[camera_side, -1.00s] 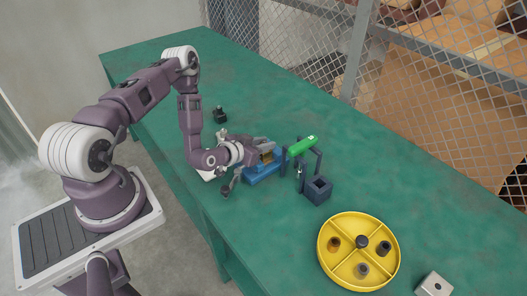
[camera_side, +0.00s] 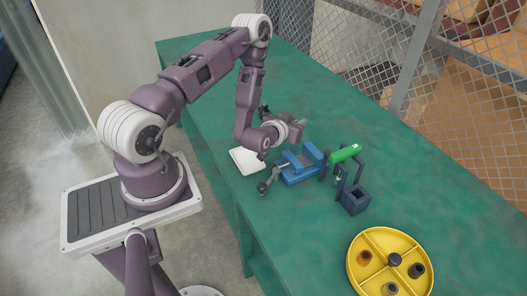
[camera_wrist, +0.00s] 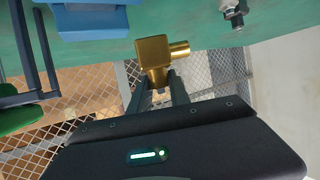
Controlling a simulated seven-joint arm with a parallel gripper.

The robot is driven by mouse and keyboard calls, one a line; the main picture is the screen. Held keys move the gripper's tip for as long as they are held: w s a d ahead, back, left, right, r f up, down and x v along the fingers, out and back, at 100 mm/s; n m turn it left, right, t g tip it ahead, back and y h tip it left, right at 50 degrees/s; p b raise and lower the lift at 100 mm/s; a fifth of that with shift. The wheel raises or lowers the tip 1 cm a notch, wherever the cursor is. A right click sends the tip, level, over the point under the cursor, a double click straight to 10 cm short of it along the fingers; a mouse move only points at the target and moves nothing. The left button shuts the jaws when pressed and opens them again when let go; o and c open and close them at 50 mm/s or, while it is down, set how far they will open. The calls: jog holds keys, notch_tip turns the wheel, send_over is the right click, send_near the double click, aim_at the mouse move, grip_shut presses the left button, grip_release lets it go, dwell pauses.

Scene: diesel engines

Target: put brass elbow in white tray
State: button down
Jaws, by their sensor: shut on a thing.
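The brass elbow (camera_wrist: 155,58) is held between the fingertips of my gripper (camera_wrist: 158,88) in the wrist view, with one end pointing right. In the side view my gripper (camera_side: 299,127) is raised above the table, behind the blue vise, and I cannot make out the elbow there. The white tray (camera_side: 243,159) lies flat on the green table beside the vise, below and left of my gripper. The part of it that shows looks empty.
The blue vise (camera_side: 291,178) stands right of the tray. Beyond it are a green cylinder (camera_side: 343,153) on a dark stand and a dark square holder (camera_side: 354,201). A yellow divided round tray (camera_side: 359,281) holds several small parts. A metal fence runs behind the table.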

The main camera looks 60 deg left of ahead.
jog(key=s+a+r+n+g+y, duration=0.1)
jog(key=s+a+n+g+y, duration=0.2)
jog(key=s+n+g, duration=0.4)
jog(key=s+a+n+g+y, duration=0.3)
jog(key=s+n+g, duration=0.3)
jog(key=shift+n+g, duration=0.3)
jog(key=shift+g, duration=0.1)
jog(key=f, duration=0.9)
jog(key=shift+s+d, duration=0.2)
jog(key=shift+s, duration=0.1)
jog(key=shift+f, duration=0.25)
jog(key=c, duration=1.2)
grip_release()
jog(key=shift+f, duration=0.1)
